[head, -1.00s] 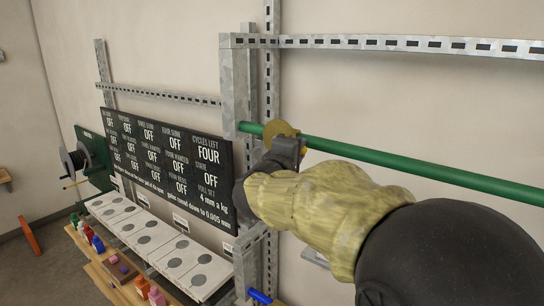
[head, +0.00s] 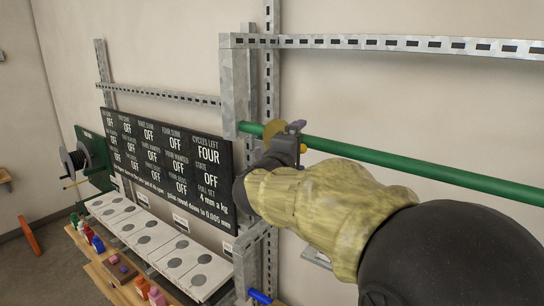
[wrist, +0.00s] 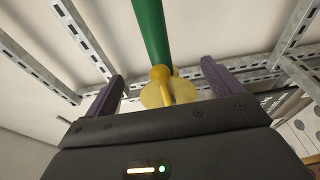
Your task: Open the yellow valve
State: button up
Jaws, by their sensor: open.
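The yellow valve (wrist: 157,92) sits on the green pipe (wrist: 152,30). In the wrist view it has a rounded knob and a flat disc-like part, between my purple fingers. My gripper (wrist: 163,74) is open around it, with a visible gap on each side, and I see no clear contact. In the head view the valve (head: 273,129) is largely hidden behind my gripper (head: 290,130), which is at the left end of the green pipe (head: 400,165). A small yellow part shows just right of the gripper.
Slotted metal rails (head: 400,43) and a post (head: 240,90) stand close to my gripper. A black status board (head: 165,160) hangs to the left, above white panels (head: 150,235) and a wooden shelf (head: 120,290) with small coloured items. The wall right of the pipe is clear.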

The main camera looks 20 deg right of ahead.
jog(key=shift+a, duration=0.1)
jog(key=w+a+v, duration=0.1)
jog(key=a+v, duration=0.1)
jog(key=v, duration=1.1)
jog(key=shift+w+a, duration=0.15)
jog(key=shift+a, duration=0.05)
dwell(0.5)
jog(key=w+a+f+y+b, duration=0.2)
jog(key=f+y+b, duration=0.15)
jog(key=f, duration=0.55)
jog(key=w+a+f+m+y+b, duration=0.1)
jog(key=w+a+f+y+b, duration=0.2)
jog(key=f, duration=0.5)
jog(key=w+f+y+b, duration=0.1)
jog(key=f+y+b, duration=0.3)
jog(key=f, duration=0.5)
jog(key=s+d+f+m+g+b, duration=0.1)
jog(key=s+f+m+g+b, duration=0.1)
jog(key=s+f, duration=0.3)
jog(key=s+d+f+m+g+y+b, duration=0.1)
jog(key=s+f+g, duration=0.4)
jog(key=f, duration=0.7)
jog(key=s+d+f+m+g+b, duration=0.3)
jog(key=s+f+m+b, duration=0.1)
jog(key=s+f, duration=0.3)
jog(key=shift+d+f+m+g+y, duration=0.2)
jog(key=shift+f+m+g+y, duration=0.15)
jog(key=shift+f+m, duration=0.55)
